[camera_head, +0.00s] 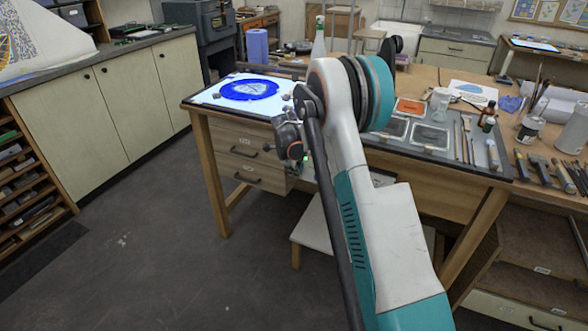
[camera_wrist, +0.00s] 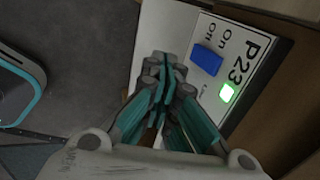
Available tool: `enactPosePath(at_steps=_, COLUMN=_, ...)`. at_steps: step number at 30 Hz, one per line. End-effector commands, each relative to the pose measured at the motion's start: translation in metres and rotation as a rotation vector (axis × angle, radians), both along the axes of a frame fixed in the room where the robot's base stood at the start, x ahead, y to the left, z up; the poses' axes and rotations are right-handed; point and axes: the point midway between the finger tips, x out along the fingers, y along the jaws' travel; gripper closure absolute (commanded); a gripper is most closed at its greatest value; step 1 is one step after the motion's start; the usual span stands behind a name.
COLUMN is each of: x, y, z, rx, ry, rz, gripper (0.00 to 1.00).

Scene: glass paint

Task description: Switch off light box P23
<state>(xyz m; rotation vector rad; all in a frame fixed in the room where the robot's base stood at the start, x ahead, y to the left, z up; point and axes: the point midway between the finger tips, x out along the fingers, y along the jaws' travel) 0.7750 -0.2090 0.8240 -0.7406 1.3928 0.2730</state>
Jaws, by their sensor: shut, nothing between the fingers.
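The P23 switch panel (camera_wrist: 228,62) is a pale plate in the wrist view, marked "P23", "On" and "Off". It carries a blue rocker switch (camera_wrist: 206,60) and a green lamp (camera_wrist: 227,93) that is lit. My gripper (camera_wrist: 164,72) is shut and empty, its fingertips in front of the panel's left part, to the left of the blue switch in the picture. I cannot tell whether they touch the panel. In the head view a light box (camera_head: 212,95) glows white on the worktable under a blue round piece (camera_head: 249,90). My arm hides part of the table front.
The wooden worktable (camera_head: 478,235) has drawers (camera_head: 240,160) below its left part. A grey tray (camera_head: 450,155) with paint panels and brushes lies right of my arm. A white step stool (camera_head: 310,225) stands under the table. The floor at the left is clear.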

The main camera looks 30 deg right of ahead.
Motion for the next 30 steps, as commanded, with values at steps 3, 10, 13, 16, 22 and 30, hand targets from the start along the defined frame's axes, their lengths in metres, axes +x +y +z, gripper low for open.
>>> enactPosePath(at_steps=3, x=0.005, y=-0.006, z=-0.026, rx=0.0, ry=0.0, rz=-0.001, gripper=1.0)
enactPosePath(at_steps=10, x=0.023, y=-0.03, z=-0.03, rx=0.0, ry=0.0, rz=-0.001, gripper=1.0)
enactPosePath(at_steps=13, x=0.027, y=-0.035, z=-0.031, rx=0.0, ry=0.0, rz=0.0, gripper=1.0)
enactPosePath(at_steps=16, x=0.029, y=-0.038, z=-0.03, rx=0.0, ry=0.0, rz=0.0, gripper=1.0)
enactPosePath(at_steps=22, x=0.029, y=-0.038, z=-0.029, rx=0.0, ry=0.0, rz=0.0, gripper=1.0)
enactPosePath(at_steps=30, x=0.033, y=-0.043, z=-0.033, rx=0.0, ry=0.0, rz=-0.001, gripper=1.0)
